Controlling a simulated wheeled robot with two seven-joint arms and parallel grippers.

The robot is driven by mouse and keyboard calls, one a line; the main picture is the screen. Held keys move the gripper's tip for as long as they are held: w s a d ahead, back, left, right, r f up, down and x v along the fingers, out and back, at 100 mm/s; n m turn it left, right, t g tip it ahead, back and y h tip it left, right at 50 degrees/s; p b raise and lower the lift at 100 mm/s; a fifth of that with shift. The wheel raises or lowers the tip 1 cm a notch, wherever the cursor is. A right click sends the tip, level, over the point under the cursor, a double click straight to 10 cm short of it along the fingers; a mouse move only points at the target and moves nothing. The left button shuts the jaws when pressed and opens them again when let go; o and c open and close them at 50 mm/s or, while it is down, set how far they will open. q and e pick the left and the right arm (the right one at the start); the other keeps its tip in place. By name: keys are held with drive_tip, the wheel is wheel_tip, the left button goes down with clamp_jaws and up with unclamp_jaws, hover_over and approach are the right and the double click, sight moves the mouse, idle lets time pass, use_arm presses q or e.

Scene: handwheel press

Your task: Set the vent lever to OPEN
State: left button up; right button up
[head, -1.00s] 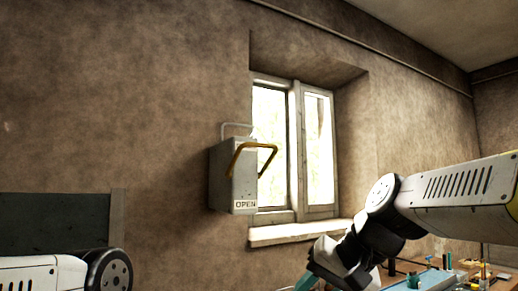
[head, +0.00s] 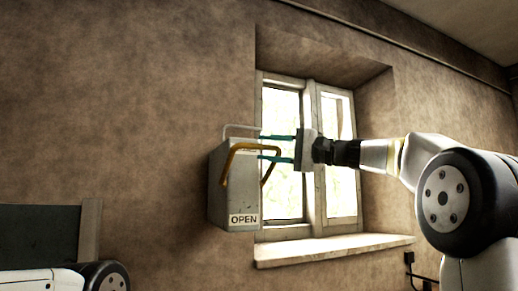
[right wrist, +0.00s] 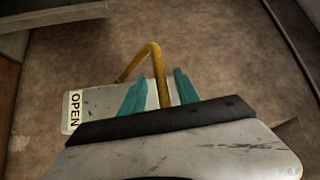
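The vent box (head: 230,185) is a grey metal box on the wall left of the window, with an OPEN label (head: 243,219) at its lower front. Its yellow vent lever (head: 250,147) is a bent bar raised near the top of the box, away from the label. My right gripper (head: 264,147) reaches in from the right with its teal fingers apart, one above and one below the lever's crossbar. In the right wrist view the lever (right wrist: 158,66) runs between the open fingers (right wrist: 161,78), with gaps beside it. My left gripper is out of view.
A thin grey wire bracket (head: 240,129) stands up behind the box top. The window (head: 337,165) is directly behind my right gripper, with its sill (head: 335,250) below. A dark panel (head: 45,235) is at the lower left.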

drive_tip(key=shift+x, duration=1.4)
clamp_jaws()
idle(0.4)
